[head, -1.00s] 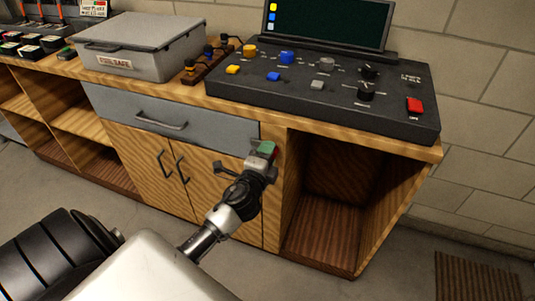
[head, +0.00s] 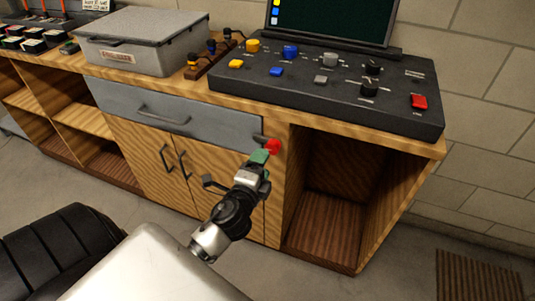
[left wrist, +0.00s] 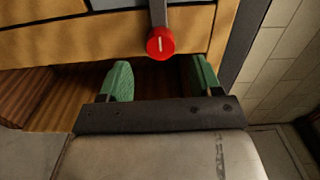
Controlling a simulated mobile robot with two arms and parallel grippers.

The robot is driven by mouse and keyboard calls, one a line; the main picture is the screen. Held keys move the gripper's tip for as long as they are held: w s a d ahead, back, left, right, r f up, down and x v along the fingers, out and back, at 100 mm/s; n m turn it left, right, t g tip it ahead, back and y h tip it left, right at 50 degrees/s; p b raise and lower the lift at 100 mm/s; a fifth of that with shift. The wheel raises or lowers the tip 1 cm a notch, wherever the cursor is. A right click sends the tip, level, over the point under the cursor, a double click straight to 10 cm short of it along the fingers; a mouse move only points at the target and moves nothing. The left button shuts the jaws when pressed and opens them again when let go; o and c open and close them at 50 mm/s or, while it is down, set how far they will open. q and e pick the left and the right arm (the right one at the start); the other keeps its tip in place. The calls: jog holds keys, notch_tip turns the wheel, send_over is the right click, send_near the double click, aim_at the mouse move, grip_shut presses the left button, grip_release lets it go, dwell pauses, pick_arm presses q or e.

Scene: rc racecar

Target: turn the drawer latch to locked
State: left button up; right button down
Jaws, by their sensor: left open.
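The latch has a red round knob (head: 272,146) with a grey bar beside it, at the right end of the grey drawer (head: 215,122). In the left wrist view the red knob (left wrist: 160,44) has a white line across its face, and the grey bar (left wrist: 158,12) runs from it toward the drawer. My left gripper (head: 260,157) has green fingertips and is just below the knob in the head view. In the left wrist view my left gripper (left wrist: 161,72) is open and empty, its fingers apart with the knob ahead between them. My right gripper is not in view.
The drawer has a dark handle (head: 163,116) and looks closed. Below are wooden cupboard doors (head: 150,155) with handles; an open compartment (head: 330,215) lies right. On the worktop stand a grey box (head: 140,40) and a black control panel (head: 330,90) with knobs.

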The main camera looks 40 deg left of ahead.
pick_arm(q)
jog(key=v, duration=0.4)
jog(key=shift+s+d, duration=0.1)
jog(key=shift+s, duration=0.1)
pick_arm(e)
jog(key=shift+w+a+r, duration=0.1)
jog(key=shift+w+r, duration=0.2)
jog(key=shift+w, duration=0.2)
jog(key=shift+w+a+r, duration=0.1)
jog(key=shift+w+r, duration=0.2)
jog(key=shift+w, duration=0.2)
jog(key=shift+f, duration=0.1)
